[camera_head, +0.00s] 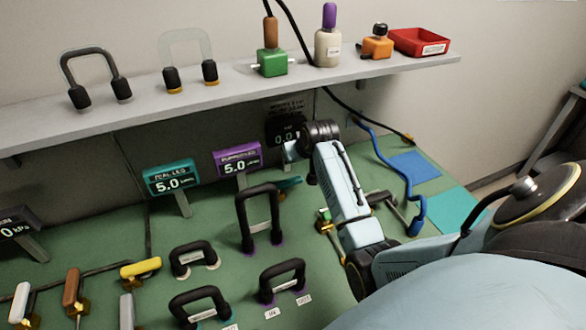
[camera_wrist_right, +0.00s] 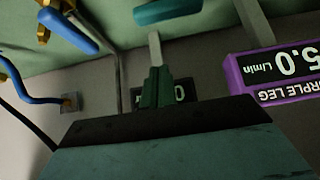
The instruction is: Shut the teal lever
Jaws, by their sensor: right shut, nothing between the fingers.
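The teal lever (camera_head: 289,184) shows as a small teal handle on the green bench, left of my right forearm and partly hidden. My right gripper (camera_head: 291,151) is above and behind the lever, near the dark display. In the wrist view its fingers (camera_wrist_right: 157,78) are together and empty, apart from the teal handle. The lever's valve body is not clear. My left gripper is not in view.
A purple display (camera_head: 237,159) and teal display (camera_head: 171,179) stand left of my gripper; a dark display (camera_head: 286,127) is behind it. A blue lever (camera_wrist_right: 68,30) is nearby. A shelf (camera_head: 220,93) overhangs the back.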

